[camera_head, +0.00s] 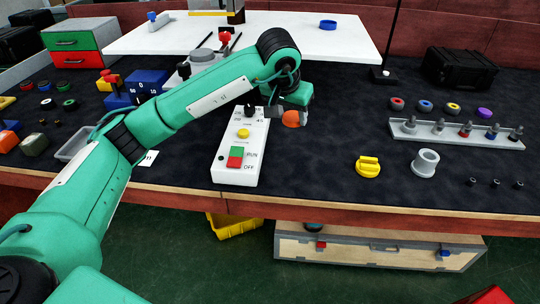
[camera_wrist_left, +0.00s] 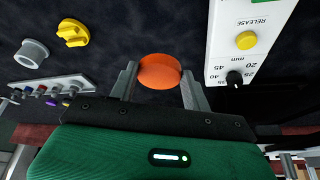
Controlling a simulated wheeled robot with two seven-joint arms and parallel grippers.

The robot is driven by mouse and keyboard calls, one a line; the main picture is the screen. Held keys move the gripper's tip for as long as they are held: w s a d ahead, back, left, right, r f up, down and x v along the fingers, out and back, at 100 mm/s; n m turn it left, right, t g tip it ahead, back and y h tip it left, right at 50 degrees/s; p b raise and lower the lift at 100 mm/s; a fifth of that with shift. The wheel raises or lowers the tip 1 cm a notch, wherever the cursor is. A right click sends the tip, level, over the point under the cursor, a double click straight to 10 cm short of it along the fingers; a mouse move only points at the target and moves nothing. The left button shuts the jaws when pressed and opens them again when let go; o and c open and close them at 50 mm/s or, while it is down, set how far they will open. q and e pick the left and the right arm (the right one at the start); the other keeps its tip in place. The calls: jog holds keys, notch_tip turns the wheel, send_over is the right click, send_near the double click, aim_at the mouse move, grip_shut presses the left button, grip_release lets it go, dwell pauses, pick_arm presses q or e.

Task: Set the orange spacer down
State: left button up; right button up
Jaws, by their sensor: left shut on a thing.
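The orange spacer (camera_wrist_left: 159,72) is a short round piece held between the two fingers of my left gripper (camera_wrist_left: 158,88) in the left wrist view. In the head view the spacer (camera_head: 291,118) shows at the end of my left gripper (camera_head: 285,113), just right of the white control box (camera_head: 240,150). It looks close to the dark table mat (camera_head: 325,160); I cannot tell whether it touches the mat. My right gripper is not in view.
The white box carries a yellow button, a dark knob and a red-green switch. A yellow part (camera_head: 367,167) and a grey ring (camera_head: 425,163) stand to the right. A grey rack (camera_head: 455,137) with several pegs is farther right. The mat between box and yellow part is clear.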

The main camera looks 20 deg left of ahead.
pick_arm(q)
send_over(289, 165)
jog(key=s, duration=0.1)
notch_tip(289, 165, down, 10)
jog(key=shift+s+f, duration=0.15)
notch_tip(289, 165, down, 5)
jog(key=shift+f+b, duration=0.1)
jog(key=shift+b, duration=0.3)
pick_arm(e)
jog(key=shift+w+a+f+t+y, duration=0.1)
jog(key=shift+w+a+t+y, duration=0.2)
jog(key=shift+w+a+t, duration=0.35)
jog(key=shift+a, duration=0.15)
pick_arm(q)
jog(key=o, duration=1)
jog(key=shift+c, duration=0.2)
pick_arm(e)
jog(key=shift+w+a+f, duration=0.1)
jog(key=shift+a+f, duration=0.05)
